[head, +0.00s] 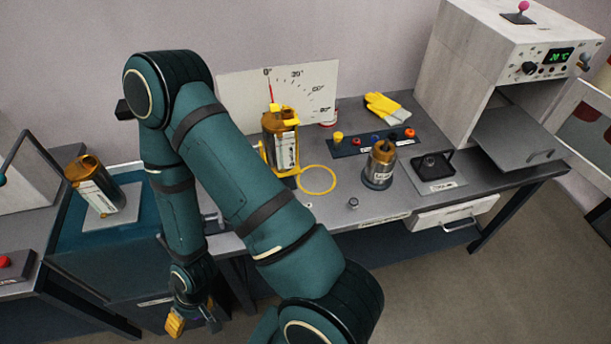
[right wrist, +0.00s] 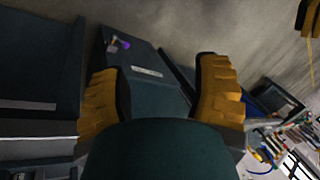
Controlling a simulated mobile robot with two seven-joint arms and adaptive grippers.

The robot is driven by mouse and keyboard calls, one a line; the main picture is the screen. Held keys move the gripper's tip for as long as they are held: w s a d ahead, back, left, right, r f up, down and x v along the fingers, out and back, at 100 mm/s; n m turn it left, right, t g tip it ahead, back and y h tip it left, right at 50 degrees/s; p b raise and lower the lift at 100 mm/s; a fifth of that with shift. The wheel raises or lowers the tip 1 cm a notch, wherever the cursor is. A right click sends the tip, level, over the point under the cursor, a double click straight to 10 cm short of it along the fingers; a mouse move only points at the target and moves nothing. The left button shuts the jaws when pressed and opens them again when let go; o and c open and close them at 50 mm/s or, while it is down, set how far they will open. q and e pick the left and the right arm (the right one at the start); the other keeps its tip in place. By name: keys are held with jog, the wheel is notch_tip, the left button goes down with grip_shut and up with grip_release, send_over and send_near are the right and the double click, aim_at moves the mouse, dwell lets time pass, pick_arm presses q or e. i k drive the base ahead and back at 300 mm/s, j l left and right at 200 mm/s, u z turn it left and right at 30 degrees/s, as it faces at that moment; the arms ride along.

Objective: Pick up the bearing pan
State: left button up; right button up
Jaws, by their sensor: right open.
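A small black square pan (head: 433,165), which looks like the bearing pan, sits on a grey labelled plate (head: 443,187) at the right of the bench in the head view. My right gripper (head: 194,320) hangs low at the bottom left, in front of the blue-topped stand and far from the pan. In the right wrist view, its two yellow ribbed fingers (right wrist: 160,95) are spread with nothing between them. A yellow, dark-edged piece (right wrist: 306,18) at that view's top right may be part of my left gripper; its jaws cannot be made out.
An amber container in a yellow holder (head: 282,142), a yellow ring (head: 318,180) and a metal labelled pot (head: 380,168) stand left of the pan. A white oven (head: 470,60) with an open door is behind right. Another amber container (head: 93,186) stands far left.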

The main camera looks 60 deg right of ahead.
aim_at(442, 167)
jog(key=z, duration=3.15)
